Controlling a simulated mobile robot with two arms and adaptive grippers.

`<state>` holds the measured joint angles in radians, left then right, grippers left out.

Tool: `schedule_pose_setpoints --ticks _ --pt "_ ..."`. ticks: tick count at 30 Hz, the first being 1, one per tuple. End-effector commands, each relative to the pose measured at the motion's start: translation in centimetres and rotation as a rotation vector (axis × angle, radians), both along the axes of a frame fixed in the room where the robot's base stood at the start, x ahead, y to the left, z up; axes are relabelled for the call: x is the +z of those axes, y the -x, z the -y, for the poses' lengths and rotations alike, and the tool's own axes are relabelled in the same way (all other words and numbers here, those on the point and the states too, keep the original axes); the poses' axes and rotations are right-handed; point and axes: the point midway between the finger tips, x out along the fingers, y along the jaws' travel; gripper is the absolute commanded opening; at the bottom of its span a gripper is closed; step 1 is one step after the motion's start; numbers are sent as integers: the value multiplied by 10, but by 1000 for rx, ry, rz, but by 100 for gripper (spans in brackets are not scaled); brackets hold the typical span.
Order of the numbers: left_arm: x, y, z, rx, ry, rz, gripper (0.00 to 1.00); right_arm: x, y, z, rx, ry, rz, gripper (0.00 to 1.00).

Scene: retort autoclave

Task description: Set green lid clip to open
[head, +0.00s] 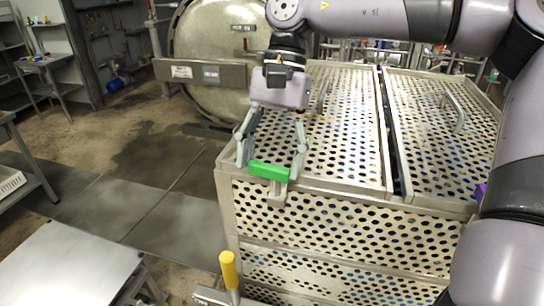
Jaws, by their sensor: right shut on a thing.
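The green lid clip (268,171) sits at the top front edge of a perforated metal crate (345,195), near its left corner. A pale metal catch (277,193) hangs below the green part against the crate's front. My right gripper (270,165) reaches down from above with one finger on each side of the clip, and it is shut on the green clip. The crate's perforated lid (340,115) lies flat on top. My left gripper is not in view.
A yellow-handled lever (229,270) stands in front of the crate. A purple piece (479,191) shows at the crate's right front edge, partly behind my arm. A round autoclave door (215,45) stands behind. A metal table (70,268) is at lower left. Floor between is clear.

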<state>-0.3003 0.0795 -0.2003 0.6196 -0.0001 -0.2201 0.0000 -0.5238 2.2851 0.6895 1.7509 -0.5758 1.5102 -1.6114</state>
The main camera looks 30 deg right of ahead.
Motion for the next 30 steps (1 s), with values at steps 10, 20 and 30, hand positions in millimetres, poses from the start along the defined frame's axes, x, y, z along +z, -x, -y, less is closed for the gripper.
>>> schedule_pose_setpoints --ticks 10,20,30 --pt "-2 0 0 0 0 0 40 -1 0 -2 116 2 1 35" --pt "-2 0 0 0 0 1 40 0 0 -2 133 2 1 35" --pt "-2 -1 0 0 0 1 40 0 1 -2 131 1 1 74"
